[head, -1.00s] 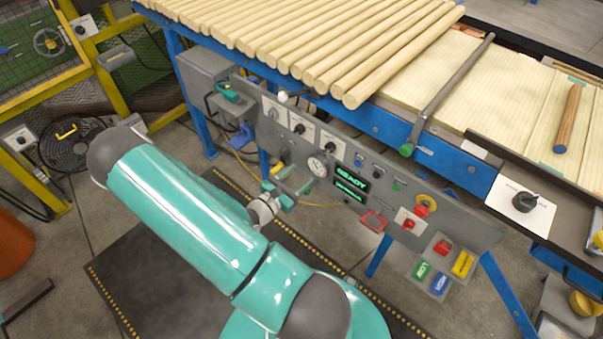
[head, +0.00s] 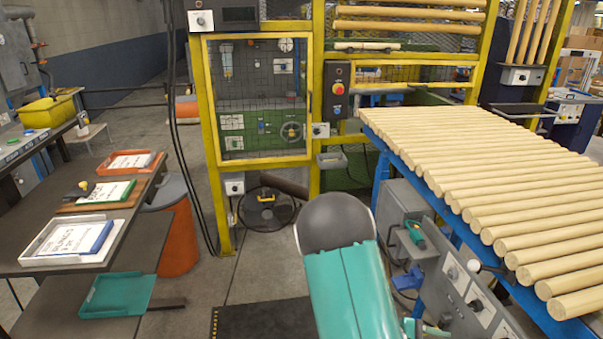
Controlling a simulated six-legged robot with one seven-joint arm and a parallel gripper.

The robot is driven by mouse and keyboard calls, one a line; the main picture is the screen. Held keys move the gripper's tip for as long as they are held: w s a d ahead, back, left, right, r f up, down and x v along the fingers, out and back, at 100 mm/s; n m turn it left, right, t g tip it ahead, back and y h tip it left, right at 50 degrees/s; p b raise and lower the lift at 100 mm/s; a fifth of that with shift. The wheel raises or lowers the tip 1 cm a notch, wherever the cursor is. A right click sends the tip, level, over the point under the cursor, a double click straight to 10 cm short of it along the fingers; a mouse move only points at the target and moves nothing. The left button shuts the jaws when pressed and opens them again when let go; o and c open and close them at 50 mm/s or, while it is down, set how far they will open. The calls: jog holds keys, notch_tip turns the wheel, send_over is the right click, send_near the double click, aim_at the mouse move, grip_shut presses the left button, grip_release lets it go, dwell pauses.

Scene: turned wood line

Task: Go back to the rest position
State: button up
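My arm (head: 352,290) shows at the bottom middle, a teal link with a dark grey rounded joint on top. My gripper (head: 424,328) shows only as small teal parts at the bottom edge, right of the arm link and in front of the control panel. The link and the frame edge hide most of it. I cannot tell whether it is open or shut, or whether it holds anything.
A blue-framed table of wooden dowels (head: 480,170) and a grey control panel (head: 475,295) stand close on the right. A yellow-framed mesh cage (head: 255,100) is ahead, with a fan (head: 265,210) on the floor. A dark table (head: 125,215) with trays is left.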

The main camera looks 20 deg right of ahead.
jog(key=a+r+m+t+y, duration=0.8)
jog(key=a+r+t+y, duration=0.3)
jog(key=a+r, duration=1.5)
jog(key=a+y, duration=0.3)
jog(key=a, duration=0.1)
jog(key=shift+w+r+t, duration=0.25)
jog(key=shift+t, duration=0.15)
jog(key=shift+c, duration=0.2)
jog(key=c, duration=0.3)
jog(key=shift+c, duration=0.2)
jog(key=shift+d, duration=0.1)
